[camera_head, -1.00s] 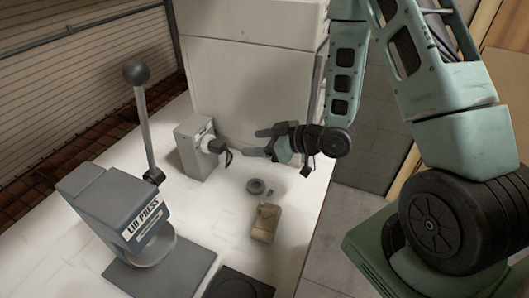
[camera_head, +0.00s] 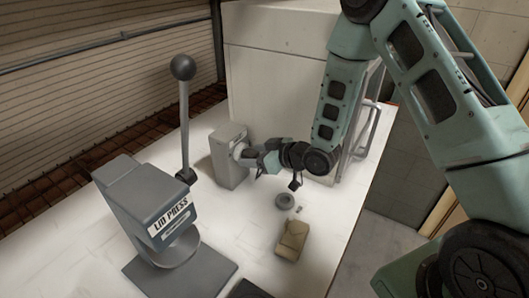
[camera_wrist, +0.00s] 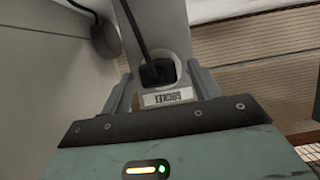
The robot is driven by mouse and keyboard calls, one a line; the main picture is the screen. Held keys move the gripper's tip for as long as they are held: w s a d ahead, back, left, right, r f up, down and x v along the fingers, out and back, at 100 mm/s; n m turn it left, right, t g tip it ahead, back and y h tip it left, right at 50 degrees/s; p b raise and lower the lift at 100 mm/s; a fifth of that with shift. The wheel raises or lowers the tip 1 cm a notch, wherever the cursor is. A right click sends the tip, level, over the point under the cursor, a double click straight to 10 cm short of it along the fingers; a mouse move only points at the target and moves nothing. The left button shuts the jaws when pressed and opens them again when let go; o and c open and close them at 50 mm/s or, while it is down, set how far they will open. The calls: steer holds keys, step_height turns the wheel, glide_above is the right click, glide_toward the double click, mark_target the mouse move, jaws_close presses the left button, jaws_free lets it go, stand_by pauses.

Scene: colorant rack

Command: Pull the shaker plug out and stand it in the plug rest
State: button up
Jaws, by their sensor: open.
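The shaker plug is a small black block (camera_wrist: 158,71) with a dark cord, seated in the face of the grey socket box (camera_head: 227,158). The box's label reads SOCKET, upside down in the wrist view (camera_wrist: 167,98). My gripper (camera_head: 252,157) is at the front of the box in the head view and largely hides the plug there. In the wrist view my gripper (camera_wrist: 162,86) is open, with one finger on each side of the plug; contact cannot be told. A small grey ring (camera_head: 285,201) and a tan block (camera_head: 291,240) lie on the table; which is the plug rest is unclear.
The grey lid press (camera_head: 150,210) with its upright lever (camera_head: 184,120) stands left of the box. A large pale cabinet (camera_head: 275,85) stands behind. The white table (camera_head: 225,228) is clear between the press and the tan block.

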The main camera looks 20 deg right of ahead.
steer(key=shift+w+a, duration=0.1)
steer(key=shift+w, duration=0.05)
steer(key=c, duration=1.1)
steer(key=shift+s+d, duration=0.4)
steer(key=shift+s, duration=0.1)
steer(key=shift+s+d+b, duration=0.35)
steer(key=shift+s+d, duration=0.1)
steer(key=shift+s, duration=0.2)
steer(key=shift+s+d+b, duration=0.3)
steer(key=shift+s+d, duration=0.15)
steer(key=shift+s, duration=0.2)
steer(key=shift+s+d+b, duration=0.25)
steer(key=shift+s+d, duration=0.35)
steer(key=shift+s, duration=0.2)
steer(key=shift+s+d+b, duration=0.2)
steer(key=shift+s+d, duration=0.4)
steer(key=shift+s, duration=0.2)
